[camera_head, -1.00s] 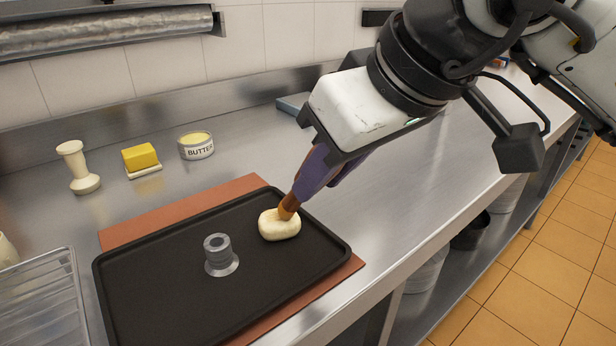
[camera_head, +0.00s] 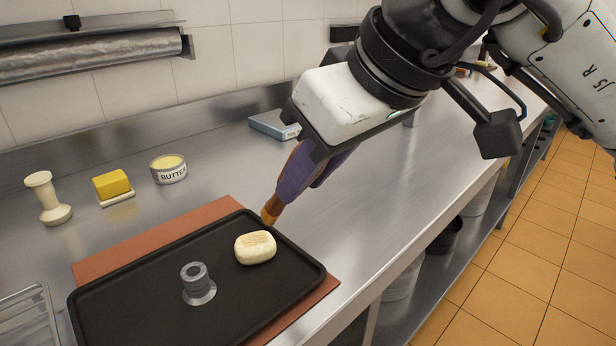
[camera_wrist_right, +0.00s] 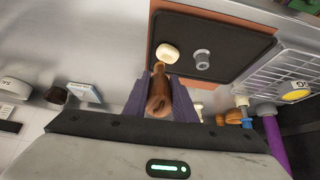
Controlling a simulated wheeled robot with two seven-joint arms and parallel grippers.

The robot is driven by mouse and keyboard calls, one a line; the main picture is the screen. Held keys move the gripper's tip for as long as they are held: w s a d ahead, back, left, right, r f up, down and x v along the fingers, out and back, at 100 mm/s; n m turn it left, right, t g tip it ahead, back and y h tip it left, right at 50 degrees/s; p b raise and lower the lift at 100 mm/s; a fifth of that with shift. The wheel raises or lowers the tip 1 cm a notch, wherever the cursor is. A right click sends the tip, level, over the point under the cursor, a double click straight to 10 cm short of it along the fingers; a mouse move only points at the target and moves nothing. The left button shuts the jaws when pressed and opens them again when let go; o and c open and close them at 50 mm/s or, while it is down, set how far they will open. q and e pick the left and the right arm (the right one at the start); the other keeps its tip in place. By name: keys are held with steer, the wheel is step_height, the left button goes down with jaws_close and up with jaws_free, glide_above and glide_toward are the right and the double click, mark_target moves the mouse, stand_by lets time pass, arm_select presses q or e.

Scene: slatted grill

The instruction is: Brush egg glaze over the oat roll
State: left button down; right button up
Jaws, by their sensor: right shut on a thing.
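The oat roll (camera_head: 256,249) is a pale rounded piece on the black tray (camera_head: 130,304), with a faint tan patch on top. It also shows in the wrist view (camera_wrist_right: 167,52). My right gripper (camera_head: 300,176) has purple fingers and is shut on a brown brush (camera_head: 270,214). The brush points down, and its orange-brown tip is just behind and right of the roll, looking apart from it; its height is hard to judge. In the wrist view the brush (camera_wrist_right: 159,95) sits between the fingers. My left gripper is not in view.
A grey flanged piece (camera_head: 197,283) stands on the tray left of the roll. The tray lies on a reddish-brown mat (camera_head: 95,270). A butter tin (camera_head: 168,170), a yellow block (camera_head: 112,184) and a cream press (camera_head: 46,198) stand behind. A wire rack (camera_head: 28,318) is at left.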

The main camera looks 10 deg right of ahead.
steer(key=shift+r+p, duration=0.65)
steer(key=shift+r, duration=0.65)
steer(key=shift+r+p, duration=1.2)
steer(key=shift+r, duration=0.4)
steer(key=shift+f, duration=0.1)
